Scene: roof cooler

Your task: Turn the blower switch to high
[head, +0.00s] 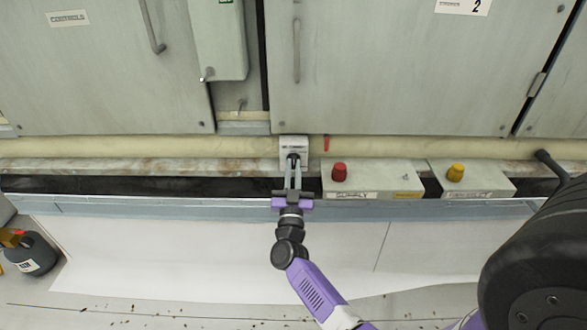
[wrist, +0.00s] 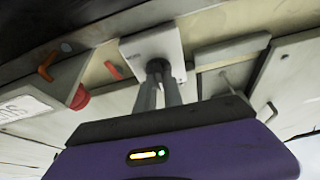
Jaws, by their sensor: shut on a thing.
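The blower switch is a small pale box (head: 294,146) on the cream pipe below the grey cabinets, with a dark knob (head: 293,158) on its front. The box also shows in the wrist view (wrist: 150,45), with its dark knob (wrist: 158,69) partly hidden by the fingers. My gripper (head: 293,166) reaches the switch from the front, its two grey fingers closed on the knob. In the wrist view my gripper's fingertips (wrist: 158,80) meet at the knob. The knob's pointer and the switch's position marks cannot be read.
A box with a red knob (head: 339,172) and one with a yellow knob (head: 456,172) stand right of the switch. A small red lever (head: 326,143) is close beside it. Grey cabinet doors (head: 390,70) rise behind. A dark bottle (head: 32,254) stands at the lower left.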

